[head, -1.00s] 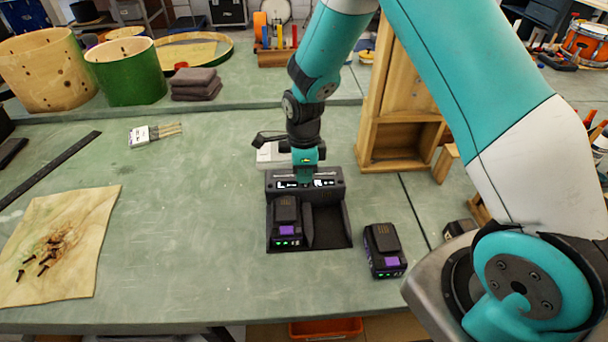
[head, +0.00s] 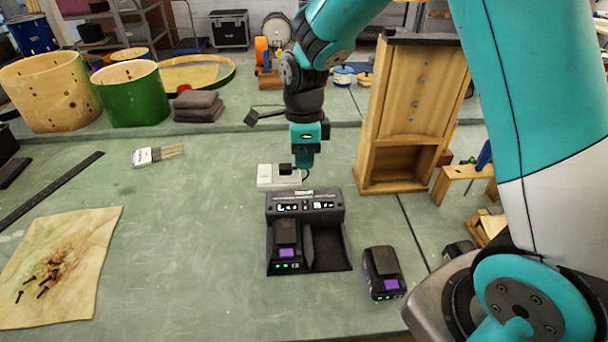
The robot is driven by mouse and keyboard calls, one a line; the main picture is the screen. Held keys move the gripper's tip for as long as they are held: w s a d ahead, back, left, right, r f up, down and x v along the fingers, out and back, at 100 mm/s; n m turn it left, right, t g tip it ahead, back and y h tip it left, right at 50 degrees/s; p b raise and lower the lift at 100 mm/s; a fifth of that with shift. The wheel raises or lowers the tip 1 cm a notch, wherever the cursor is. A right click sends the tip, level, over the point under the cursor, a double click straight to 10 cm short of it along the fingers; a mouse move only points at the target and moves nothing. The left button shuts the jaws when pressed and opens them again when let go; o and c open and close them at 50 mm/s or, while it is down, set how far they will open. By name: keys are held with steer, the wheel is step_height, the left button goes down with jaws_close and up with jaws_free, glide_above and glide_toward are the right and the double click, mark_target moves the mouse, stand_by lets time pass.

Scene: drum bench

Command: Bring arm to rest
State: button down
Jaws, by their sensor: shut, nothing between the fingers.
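My arm reaches in from the right, with its wrist hanging over the bench behind the battery charger (head: 318,208). My gripper (head: 305,160) points down above and behind the charger, near a white power strip (head: 268,176); its fingers are small and mostly hidden here. It is shut and holds nothing visible. One battery with a purple label (head: 287,243) sits in the charger's left bay, with green lights lit. The right bay is empty. A second purple-label battery (head: 383,272) stands on the bench to the right of the charger.
A wooden cabinet (head: 410,110) stands close to the right of my wrist. Drum shells (head: 135,97) and folded dark cloths (head: 198,106) are at the back left. The bench between brush and charger is clear.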

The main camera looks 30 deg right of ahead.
steer(key=shift+r, duration=0.45)
steer(key=shift+s, duration=0.1)
steer(key=s+a+r+n+y, duration=0.1)
steer(key=s+a+r+n, duration=0.1)
steer(key=s+r+n, duration=0.2)
steer(key=s+a+r+n+y, duration=0.1)
steer(key=s+a+r+n, duration=0.2)
steer(key=s+n, duration=0.7)
steer(key=s+a+r+n+t+y, duration=0.1)
steer(key=s+a+r+n, duration=0.2)
steer(key=n, duration=1.2)
steer(key=shift+s+a+r+y, duration=0.15)
steer(key=shift+s+r+y, duration=0.25)
steer(key=shift+s+r, duration=1.5)
steer(key=shift+s+f, duration=0.65)
